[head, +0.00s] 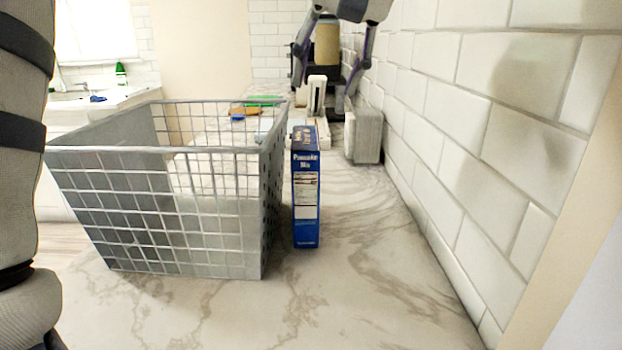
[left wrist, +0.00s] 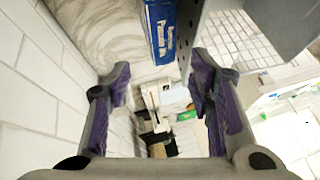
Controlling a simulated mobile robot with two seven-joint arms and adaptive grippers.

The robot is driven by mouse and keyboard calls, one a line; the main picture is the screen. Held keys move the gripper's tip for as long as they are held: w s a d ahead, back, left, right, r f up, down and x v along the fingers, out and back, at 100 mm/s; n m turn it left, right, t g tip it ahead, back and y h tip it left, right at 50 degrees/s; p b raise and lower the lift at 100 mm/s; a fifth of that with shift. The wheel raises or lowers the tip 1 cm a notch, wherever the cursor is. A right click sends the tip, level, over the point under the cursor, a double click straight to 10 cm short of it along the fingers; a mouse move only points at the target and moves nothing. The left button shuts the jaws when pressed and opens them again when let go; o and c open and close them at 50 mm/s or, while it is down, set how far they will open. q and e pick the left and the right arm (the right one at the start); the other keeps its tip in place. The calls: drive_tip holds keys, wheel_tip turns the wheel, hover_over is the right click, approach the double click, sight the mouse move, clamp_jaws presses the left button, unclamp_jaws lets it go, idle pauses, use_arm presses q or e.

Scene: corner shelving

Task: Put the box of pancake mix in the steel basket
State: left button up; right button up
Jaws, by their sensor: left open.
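The blue box of pancake mix (head: 305,205) stands upright on the marble counter, just right of the steel basket. It also shows at the top of the left wrist view (left wrist: 160,28). The steel basket (head: 160,210) is a grey wire basket with an open top, and no box shows inside it. My left gripper (head: 325,88) is open and empty at the top of the head view, above and beyond the box. In the left wrist view its purple-padded fingers (left wrist: 160,85) are spread wide, with the box ahead of them, not between them. My right gripper is not in view.
A white-tiled wall (head: 450,130) runs along the right. Behind the box stand a grey toaster-like appliance (head: 367,136) and other items, partly hidden by my gripper. A sponge-like item (head: 245,111) lies behind the basket. The counter in front of the box is clear.

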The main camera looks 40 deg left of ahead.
sight(308, 137)
use_arm(q)
drive_tip(key=x, duration=1.2)
drive_tip(key=shift+s, duration=0.2)
drive_tip(key=shift+r, duration=0.1)
drive_tip(key=shift+f, duration=0.25)
drive_tip(key=c, duration=0.6)
drive_tip(key=shift+c, duration=0.5)
